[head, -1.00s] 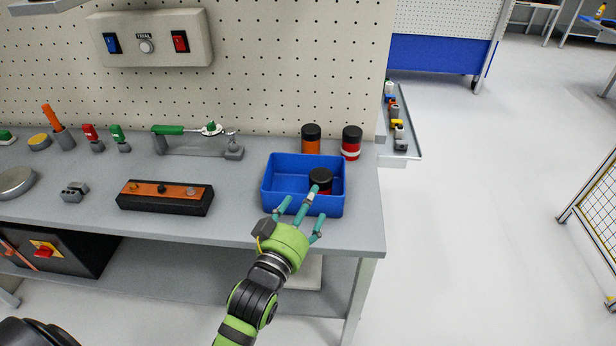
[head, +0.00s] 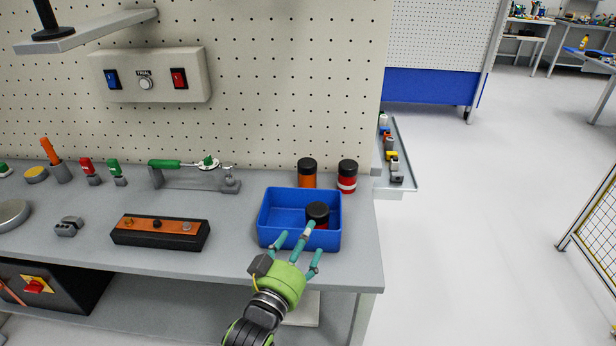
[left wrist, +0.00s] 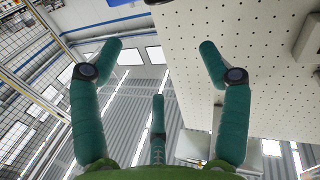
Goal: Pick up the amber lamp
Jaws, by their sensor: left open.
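I cannot tell for sure which thing is the amber lamp. A flat amber-yellow round piece (head: 36,174) lies at the back left of the bench. An orange cylinder with a black top (head: 307,174) stands upright behind the blue bin, beside a red one (head: 347,177). My left gripper (head: 300,247) is in front of the blue bin (head: 272,240), its fingers spread over the near wall, empty. In the left wrist view its three teal fingers (left wrist: 155,75) are apart with nothing between them. My right gripper is not in view.
A black-topped cylinder (head: 317,212) sits in the bin by my fingers; they partly hide it. A black box with an orange top (head: 160,232), a green-handled tool (head: 180,165) and a pegboard (head: 290,80) are near. Floor at right (head: 480,220) is clear.

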